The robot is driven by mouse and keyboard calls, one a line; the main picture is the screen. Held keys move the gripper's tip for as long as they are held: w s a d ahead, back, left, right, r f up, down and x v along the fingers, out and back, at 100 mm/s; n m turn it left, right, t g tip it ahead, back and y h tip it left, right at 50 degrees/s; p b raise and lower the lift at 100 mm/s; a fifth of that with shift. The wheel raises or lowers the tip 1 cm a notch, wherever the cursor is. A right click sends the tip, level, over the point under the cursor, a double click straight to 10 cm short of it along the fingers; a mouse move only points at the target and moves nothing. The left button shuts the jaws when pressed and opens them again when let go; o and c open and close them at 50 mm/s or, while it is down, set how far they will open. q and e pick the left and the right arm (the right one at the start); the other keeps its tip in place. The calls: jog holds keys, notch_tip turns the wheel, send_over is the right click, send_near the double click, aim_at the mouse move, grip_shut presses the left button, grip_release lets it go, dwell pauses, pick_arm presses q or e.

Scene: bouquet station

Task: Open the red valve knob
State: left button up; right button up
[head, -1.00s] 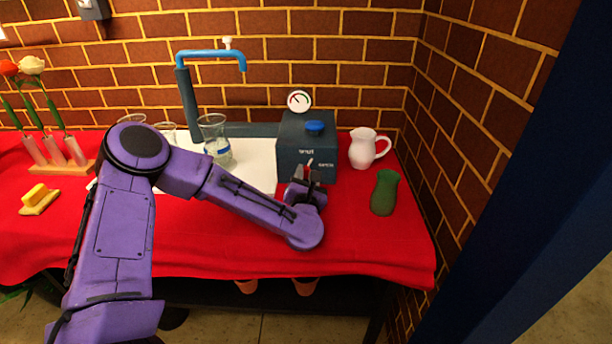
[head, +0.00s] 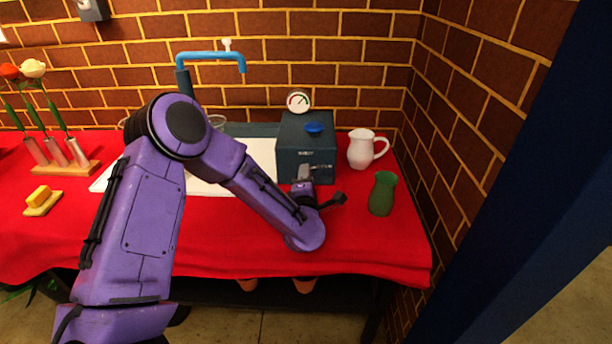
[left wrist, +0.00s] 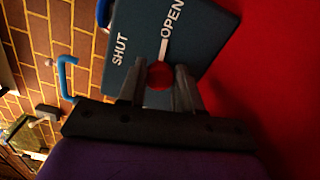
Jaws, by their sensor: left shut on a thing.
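The red valve knob (left wrist: 159,74) is on the front of a dark blue-grey box (head: 292,158). In the left wrist view it sits between the two fingers of my left gripper (left wrist: 158,88), which are shut on it. White words SHUT and OPEN are on the box face, and a white pointer line runs from the knob to OPEN. In the head view my left gripper (head: 306,174) is at the box front, rolled sideways, and hides the knob. My right gripper is not in view.
A round gauge (head: 298,101) and a blue knob (head: 314,128) are on the box. A white jug (head: 361,151) and a green vase (head: 382,194) stand to its right. A blue tap (head: 210,55) and white tray (head: 262,150) are left.

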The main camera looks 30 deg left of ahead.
pick_arm(q)
jog(key=shift+m, duration=1.2)
jog(key=shift+f, duration=0.1)
jog(key=o, duration=1)
jog(key=v, duration=1)
jog(key=shift+s+d+b, duration=0.15)
jog(key=shift+s+b, duration=0.15)
